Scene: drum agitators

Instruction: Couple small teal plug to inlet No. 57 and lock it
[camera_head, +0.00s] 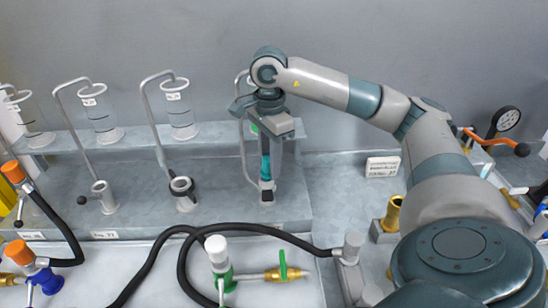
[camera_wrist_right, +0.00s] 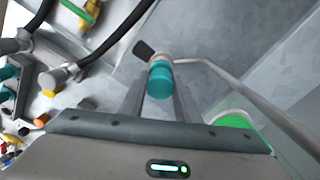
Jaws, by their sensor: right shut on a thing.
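The small teal plug (camera_head: 265,166) is between the fingers of my right gripper (camera_head: 266,158), which points down and is shut on it. In the right wrist view the teal plug (camera_wrist_right: 160,82) shows between the two grey fingers (camera_wrist_right: 158,95). Directly below the plug in the head view is a grey upright inlet (camera_head: 267,193) on the bench step. The plug is over or at its mouth; I cannot tell whether it is seated. A dark lever (camera_wrist_right: 143,49) shows beside the inlet in the wrist view. I cannot read a number for this inlet. My left gripper is not in view.
Two more inlets (camera_head: 104,196) (camera_head: 183,192) with bent pipes and glass cylinders (camera_head: 179,110) stand to the left. A black hose (camera_head: 185,262), a green-and-white valve (camera_head: 218,262) and an orange-blue fitting (camera_head: 35,268) lie in front. A white sign (camera_head: 383,167) stands at the right.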

